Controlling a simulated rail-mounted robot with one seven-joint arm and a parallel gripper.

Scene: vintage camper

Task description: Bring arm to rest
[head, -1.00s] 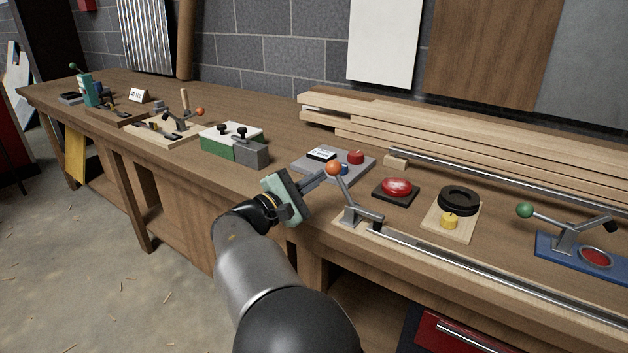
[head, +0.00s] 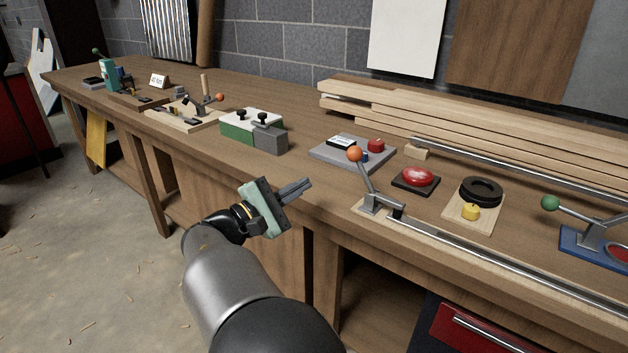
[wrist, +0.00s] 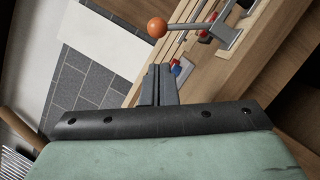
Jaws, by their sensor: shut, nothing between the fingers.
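My gripper (head: 297,188) is shut and empty, with its two fingers side by side. In the head view it is in front of the workbench (head: 160,205), near its front edge and left of the lever with the orange ball (head: 355,154). A gap shows between the fingers and that lever. In the wrist view the closed fingers (wrist: 159,85) point toward the bench, and the orange ball (wrist: 157,27) is beyond them, apart from the tips.
Along the bench are a green and grey block (head: 252,132), a grey plate with a red knob (head: 352,155), a red button (head: 418,178), a black ring on a board (head: 480,190) and a green-ball lever (head: 550,203). Planks (head: 450,120) lie behind.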

